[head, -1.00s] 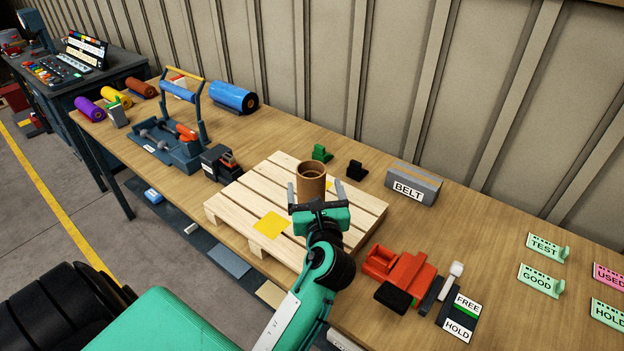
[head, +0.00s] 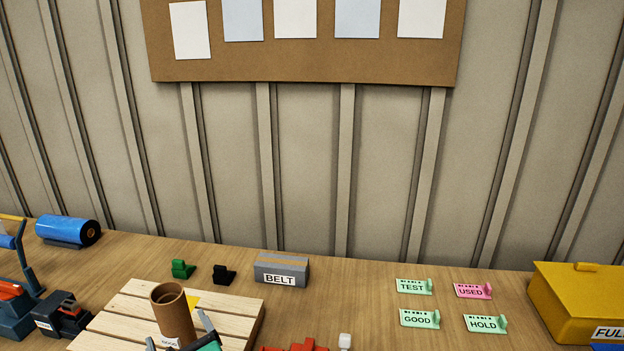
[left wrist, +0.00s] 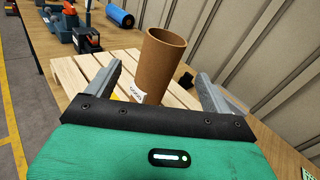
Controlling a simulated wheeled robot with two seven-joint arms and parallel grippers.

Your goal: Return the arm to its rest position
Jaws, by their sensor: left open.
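My left gripper (head: 180,334) shows at the bottom edge of the head view, with only its fingers and a bit of its green body in sight. It is open and empty. A brown cardboard tube (head: 172,312) with a white label stands upright on the wooden pallet (head: 240,299), just beyond the fingers. In the left wrist view the two grey fingers (left wrist: 163,92) are spread wide, and the tube (left wrist: 162,60) stands in the gap between their tips, apart from both. My right gripper is in neither view.
A grey BELT box (head: 283,270), a green block (head: 182,269) and a black block (head: 224,274) stand behind the pallet. A red device (head: 295,347) is right of it. Small TEST (head: 414,286) and GOOD (head: 419,319) signs and a yellow box (head: 580,300) stand further right.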

